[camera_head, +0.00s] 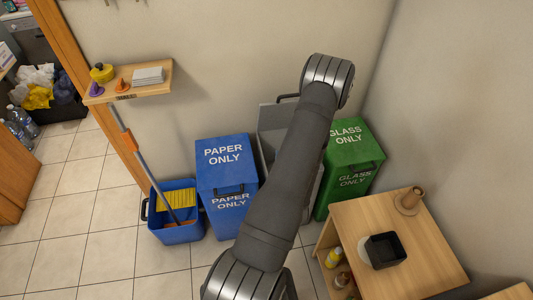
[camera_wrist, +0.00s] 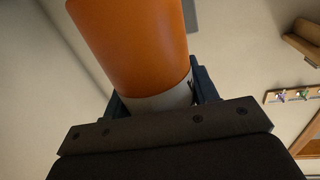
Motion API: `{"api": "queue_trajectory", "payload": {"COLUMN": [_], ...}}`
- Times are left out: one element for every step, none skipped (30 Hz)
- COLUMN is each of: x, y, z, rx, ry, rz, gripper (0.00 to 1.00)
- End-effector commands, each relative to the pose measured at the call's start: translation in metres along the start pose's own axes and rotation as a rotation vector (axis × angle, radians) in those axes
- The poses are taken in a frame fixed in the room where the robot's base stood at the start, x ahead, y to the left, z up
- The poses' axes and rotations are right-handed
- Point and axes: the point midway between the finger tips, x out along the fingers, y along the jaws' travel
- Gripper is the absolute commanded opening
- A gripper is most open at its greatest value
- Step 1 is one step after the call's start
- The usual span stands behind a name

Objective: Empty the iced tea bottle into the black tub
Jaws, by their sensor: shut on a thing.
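My gripper (camera_wrist: 157,98) is shut on an orange bottle with a white band, which I take to be the iced tea bottle (camera_wrist: 135,45). The bottle rises between the fingers in the wrist view; its far end is cut off by the top edge, so its mouth and contents do not show. In the head view I see neither gripper nor bottle, only my arm. The black tub (camera_head: 372,252) is square and sits on the wooden table at the lower right, its opening facing up. The wrist view does not show the tub.
A brown vase-like object (camera_head: 414,196) stands at the table's back corner (camera_head: 440,262). Small bottles (camera_head: 334,257) sit on a shelf below. Blue paper bin (camera_head: 226,172), green glass bin (camera_head: 357,150) and a grey bin stand along the wall. A blue mop bucket (camera_head: 168,234) is at left.

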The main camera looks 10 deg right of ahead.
Motion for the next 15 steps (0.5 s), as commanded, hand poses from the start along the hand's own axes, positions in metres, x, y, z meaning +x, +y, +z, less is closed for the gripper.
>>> {"api": "queue_trajectory", "payload": {"x": [-0.006,-0.009,-0.013,-0.017,-0.020,-0.025,-0.029,-0.034,-0.039,-0.044,-0.048,-0.055,-0.060,-0.065,-0.072], "y": [0.015,0.022,0.032,0.039,0.046,0.055,0.062,0.069,0.077,0.084,0.090,0.099,0.105,0.111,0.118], "z": [0.000,0.000,0.001,0.001,0.001,0.001,0.002,0.002,0.002,0.002,0.002,0.002,0.002,0.003,0.003], "rx": [0.001,0.002,0.002,0.003,0.003,0.004,0.004,0.004,0.004,0.004,0.003,0.003,0.003,0.003,0.003], "ry": [0.001,0.001,0.001,0.001,0.001,0.002,0.002,0.003,0.004,0.004,0.005,0.005,0.006,0.006,0.007], "rz": [0.016,0.023,0.030,0.035,0.041,0.047,0.052,0.058,0.065,0.071,0.076,0.083,0.089,0.093,0.101], "gripper": [0.26,0.26,0.26,0.26,0.26,0.26,0.26,0.26,0.26,0.26,0.26,0.26,0.26,0.26,0.26]}}
